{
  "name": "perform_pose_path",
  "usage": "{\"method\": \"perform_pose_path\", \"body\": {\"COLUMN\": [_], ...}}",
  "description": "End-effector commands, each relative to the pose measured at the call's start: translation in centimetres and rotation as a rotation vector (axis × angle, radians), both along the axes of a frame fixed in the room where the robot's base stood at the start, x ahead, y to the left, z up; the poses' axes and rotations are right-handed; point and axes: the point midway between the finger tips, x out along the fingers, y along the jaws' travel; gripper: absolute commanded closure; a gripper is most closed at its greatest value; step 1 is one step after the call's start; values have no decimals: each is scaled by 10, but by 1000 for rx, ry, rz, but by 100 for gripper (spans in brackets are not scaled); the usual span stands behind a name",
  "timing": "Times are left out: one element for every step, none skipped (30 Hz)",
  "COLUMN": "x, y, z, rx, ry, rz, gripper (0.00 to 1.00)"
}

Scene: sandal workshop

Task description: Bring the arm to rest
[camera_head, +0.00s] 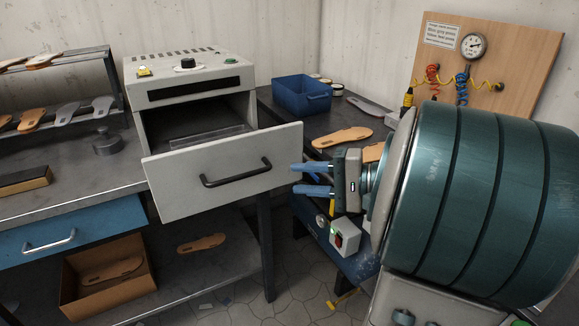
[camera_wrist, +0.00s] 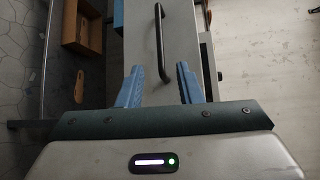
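My gripper (camera_head: 312,179) is at the end of my arm, right of the centre in the head view. Its two blue fingers are spread apart with nothing between them. In the wrist view my gripper (camera_wrist: 160,86) also shows open, with the black drawer handle (camera_wrist: 161,42) ahead of and between the fingertips. In the head view the handle (camera_head: 237,173) is on the front of a pulled-out grey drawer (camera_head: 175,187), and the fingers are to its right, apart from it. My large green arm link hides part of the right side.
The grey oven-like machine (camera_head: 190,75) stands on the bench with its drawer open. A blue bin (camera_head: 301,95) and sandal soles (camera_head: 342,137) lie on the dark table behind my gripper. A control box with a red switch (camera_head: 346,236) is below it. A cardboard box (camera_head: 108,277) is on the lower shelf.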

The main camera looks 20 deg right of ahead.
Motion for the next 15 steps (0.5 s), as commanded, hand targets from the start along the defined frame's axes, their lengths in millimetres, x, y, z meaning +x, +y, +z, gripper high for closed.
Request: {"method": "perform_pose_path", "body": {"x": [0,0,0,0,0,-1,-2,-4,-8,-12,-16,-24,-31,-39,-49], "y": [0,0,0,1,2,6,11,17,27,37,46,60,70,79,89], "z": [0,0,0,0,0,1,0,1,0,-1,-3,-6,-8,-11,-15], "rx": [0,0,0,-1,-4,-13,-23,-37,-66,-93,-128,-182,-231,-285,-359], "ry": [0,0,0,1,5,14,28,45,77,106,138,186,220,254,296], "rz": [0,0,0,1,5,16,30,47,76,106,136,180,214,248,290], "gripper": [68,68,68,68,68,68,68,68,68,68,68,68,68,68,68]}}
